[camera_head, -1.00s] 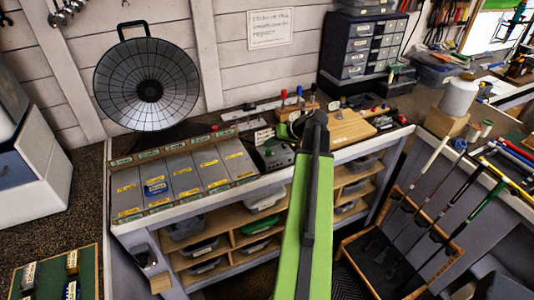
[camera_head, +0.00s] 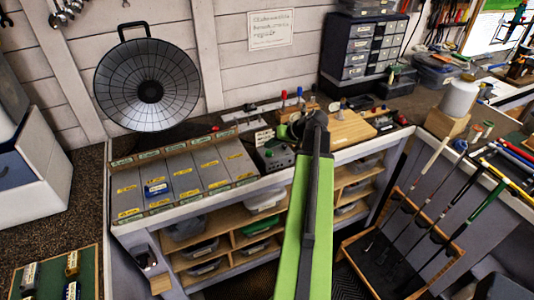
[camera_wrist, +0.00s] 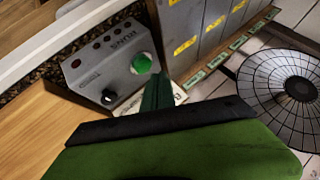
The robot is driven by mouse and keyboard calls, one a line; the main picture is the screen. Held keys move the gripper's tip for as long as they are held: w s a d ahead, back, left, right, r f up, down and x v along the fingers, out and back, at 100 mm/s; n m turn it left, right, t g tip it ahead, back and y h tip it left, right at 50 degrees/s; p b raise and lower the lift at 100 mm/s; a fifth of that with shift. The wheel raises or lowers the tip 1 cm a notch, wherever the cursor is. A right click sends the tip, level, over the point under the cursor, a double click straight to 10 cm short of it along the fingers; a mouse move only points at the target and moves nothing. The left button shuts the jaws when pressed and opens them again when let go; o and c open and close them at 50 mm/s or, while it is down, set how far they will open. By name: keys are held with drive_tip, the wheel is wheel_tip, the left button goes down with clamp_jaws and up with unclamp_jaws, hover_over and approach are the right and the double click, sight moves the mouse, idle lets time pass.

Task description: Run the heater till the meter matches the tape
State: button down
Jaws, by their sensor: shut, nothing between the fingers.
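A grey control box (camera_wrist: 110,62) fills the upper left of the wrist view. It has a green round button (camera_wrist: 141,63), a black knob (camera_wrist: 108,97) and several small red spots. The box also shows in the head view (camera_head: 273,157), just left of my arm. My gripper (camera_wrist: 158,92) is shut and empty, its tips beside the green button; I cannot tell whether they touch the box. A round dark dish with a grid face, likely the heater (camera_head: 147,92), stands at the back left. I cannot make out a meter reading or the tape.
A wooden block (camera_head: 352,128) lies right of my arm. A drawer cabinet (camera_head: 360,48) stands behind. A rack of golf clubs (camera_head: 375,262) stands at the right.

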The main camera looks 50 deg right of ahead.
sight(271, 153)
idle(0.6)
drive_tip(key=shift+s+f+b, duration=0.2)
drive_tip(key=shift+f+b, duration=0.2)
drive_tip(key=shift+f+b, duration=0.55)
idle(0.5)
drive_tip(key=shift+r, duration=0.2)
drive_tip(key=shift+r+p, duration=0.8)
drive_tip(key=shift+p, duration=0.15)
wheel_tip(271, 153, up, 5)
drive_tip(key=p, duration=0.5)
idle(0.3)
